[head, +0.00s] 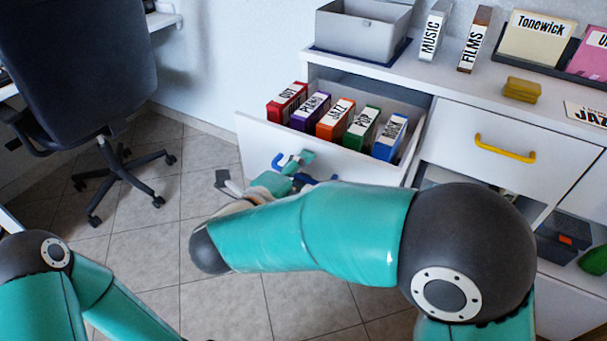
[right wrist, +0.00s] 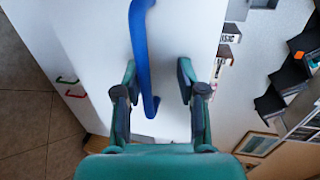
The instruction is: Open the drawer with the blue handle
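The drawer with the blue handle stands pulled out, its white front (head: 375,172) well forward of the cabinet and its inside showing. The blue handle (head: 280,160) is partly hidden behind my right gripper (head: 293,171). In the right wrist view, the blue handle (right wrist: 140,50) runs down the white drawer front, its lower end between the spread fingers of my right gripper (right wrist: 157,86) and nearer the left finger. The fingers are apart and do not clamp it. My left arm shows at the lower left of the head view; its gripper is out of frame.
Several labelled cases (head: 335,118) stand in the open drawer. A closed drawer with a yellow handle (head: 505,148) is to its right. A grey bin (head: 362,30), boxes and a yellow block (head: 522,90) stand on top. An office chair (head: 85,75) is at left; floor between is free.

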